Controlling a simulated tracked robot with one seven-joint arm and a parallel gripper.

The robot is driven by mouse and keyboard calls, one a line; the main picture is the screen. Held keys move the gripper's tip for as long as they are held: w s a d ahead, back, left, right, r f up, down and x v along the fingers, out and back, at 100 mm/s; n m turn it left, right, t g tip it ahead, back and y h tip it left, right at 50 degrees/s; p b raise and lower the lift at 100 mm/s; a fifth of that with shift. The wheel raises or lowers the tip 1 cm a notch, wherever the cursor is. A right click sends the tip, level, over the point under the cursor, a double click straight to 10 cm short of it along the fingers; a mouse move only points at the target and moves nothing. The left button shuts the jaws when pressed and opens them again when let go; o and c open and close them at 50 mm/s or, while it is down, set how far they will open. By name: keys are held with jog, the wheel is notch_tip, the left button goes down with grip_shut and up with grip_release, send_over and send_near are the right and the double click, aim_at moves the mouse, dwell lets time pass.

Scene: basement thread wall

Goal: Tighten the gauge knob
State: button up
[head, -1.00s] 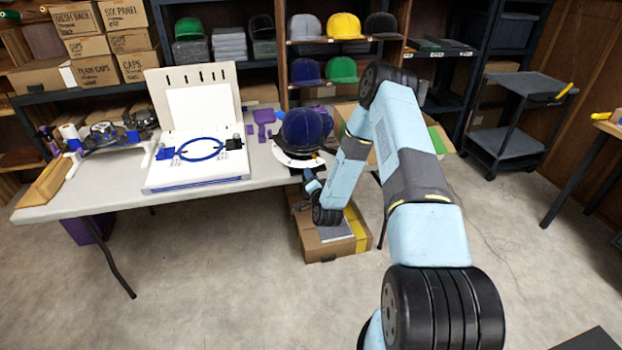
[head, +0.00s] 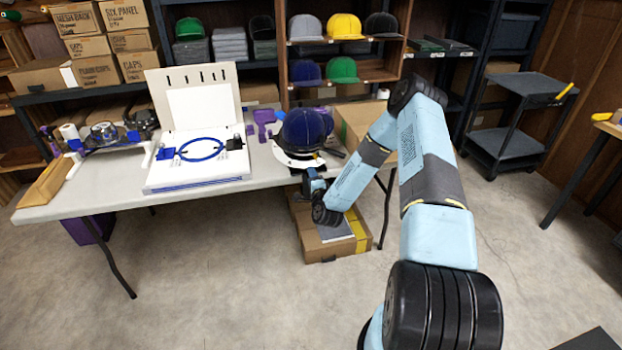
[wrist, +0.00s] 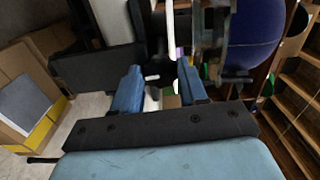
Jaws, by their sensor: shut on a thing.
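A navy cap (head: 304,129) sits on a fixture with a white curved plate (head: 290,160) at the table's right front edge. The cap also shows as a dark blue dome in the wrist view (wrist: 256,22). My gripper (head: 312,180) is at the front of this fixture, below the white plate. In the wrist view its two blue fingers (wrist: 160,80) are shut on the gauge knob, with a gap between them. The knob is mostly hidden by the fingers and dark fixture parts; a small white piece shows at the fingertips.
A white board with a blue loop (head: 200,180) stands on the table (head: 110,195) left of the cap. Shelves with caps stand behind.

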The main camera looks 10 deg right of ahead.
dwell(0.3)
jog(key=o, duration=1.1)
jog(key=shift+c, duration=0.2)
jog(key=shift+s, duration=0.1)
jog(key=s, duration=1.3)
jog(key=shift+s, duration=0.3)
